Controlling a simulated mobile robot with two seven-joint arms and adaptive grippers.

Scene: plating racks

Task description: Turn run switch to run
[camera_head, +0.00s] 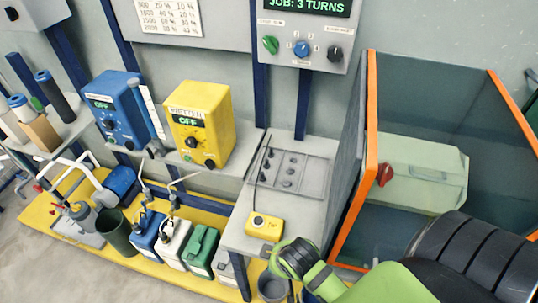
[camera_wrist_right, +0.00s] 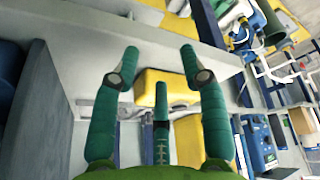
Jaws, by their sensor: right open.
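A grey control panel (camera_head: 304,35) with a green "JOB: 3 TURNS" display hangs at the top of the head view. It has a green knob (camera_head: 270,45), a blue knob (camera_head: 301,49) and a black knob (camera_head: 335,54). Their labels are too small to read, so I cannot tell which is the run switch. A small yellow box (camera_head: 264,226) with a cable lies on the bench. My right gripper (camera_head: 292,258) is open, low at the bench's front edge, beside that box and well below the panel. In the right wrist view its fingers (camera_wrist_right: 161,64) are spread and empty. My left gripper is not in view.
A blue unit (camera_head: 118,105) and a yellow unit (camera_head: 198,125), both showing OFF, stand left on the shelf. An orange-framed enclosure (camera_head: 370,150) stands right of the bench. Several jugs (camera_head: 175,240) stand below.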

